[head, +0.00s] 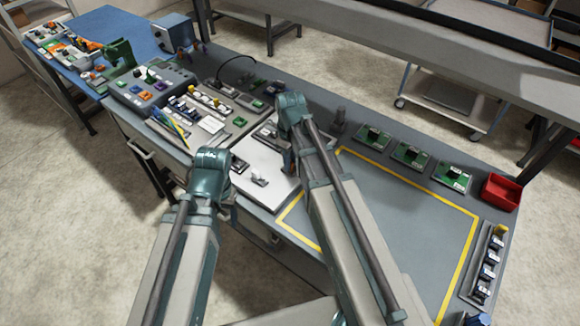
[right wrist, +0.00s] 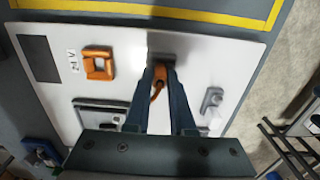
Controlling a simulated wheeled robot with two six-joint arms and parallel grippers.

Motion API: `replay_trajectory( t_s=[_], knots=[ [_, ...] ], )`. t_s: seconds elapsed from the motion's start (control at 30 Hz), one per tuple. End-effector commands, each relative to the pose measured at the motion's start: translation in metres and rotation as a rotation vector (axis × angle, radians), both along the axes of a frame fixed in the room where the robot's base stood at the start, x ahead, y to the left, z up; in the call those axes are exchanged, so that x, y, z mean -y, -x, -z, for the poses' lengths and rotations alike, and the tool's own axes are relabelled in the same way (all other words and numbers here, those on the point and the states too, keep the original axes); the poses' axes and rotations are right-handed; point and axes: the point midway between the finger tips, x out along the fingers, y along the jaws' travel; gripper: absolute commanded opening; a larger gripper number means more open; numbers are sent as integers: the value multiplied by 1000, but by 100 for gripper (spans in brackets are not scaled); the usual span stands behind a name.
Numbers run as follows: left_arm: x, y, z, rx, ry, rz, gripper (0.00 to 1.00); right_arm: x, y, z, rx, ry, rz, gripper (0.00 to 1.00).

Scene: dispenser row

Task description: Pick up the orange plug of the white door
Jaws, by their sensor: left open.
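The white door (head: 252,185) is a flat panel on the bench, and it fills much of the right wrist view (right wrist: 215,65). The orange plug (right wrist: 159,78), with a short orange loop, stands between the fingertips of my right gripper (right wrist: 161,72). The fingers appear closed against its sides, and the plug is at a dark grey fitting on the door. In the head view my right gripper (head: 289,163) is mostly hidden by its own arm, at the door's right edge. My left gripper (head: 237,166) is open and empty at the door's left edge.
An orange frame-shaped part (right wrist: 98,64) marked 24 V and a grey handle (right wrist: 211,99) sit on the door. Green boards (head: 408,155) and a red bin (head: 501,192) stand at the right. The yellow-outlined area (head: 420,225) looks clear. Trays of parts crowd the left.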

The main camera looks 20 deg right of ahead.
Motion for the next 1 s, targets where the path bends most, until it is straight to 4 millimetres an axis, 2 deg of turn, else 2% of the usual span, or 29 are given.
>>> replay_trajectory(
  t_s=[0.03,0.1,0.6,0.73,0.97,1.0],
  knots=[
    [0,0,0,0,0,0,66,0,0,0,0,0,0,11],
    [0,0,0,0,0,0,66,0,0,0,0,0,0,0],
    [0,0,-2,0,0,0,66,0,0,-2,0,0,0,0],
    [0,0,-11,0,0,0,66,-2,0,-11,0,0,0,0],
    [0,0,-41,0,0,1,66,-9,0,-41,0,0,2,0],
    [0,0,-42,0,0,2,66,-10,5,-42,0,0,2,0]
  ],
)
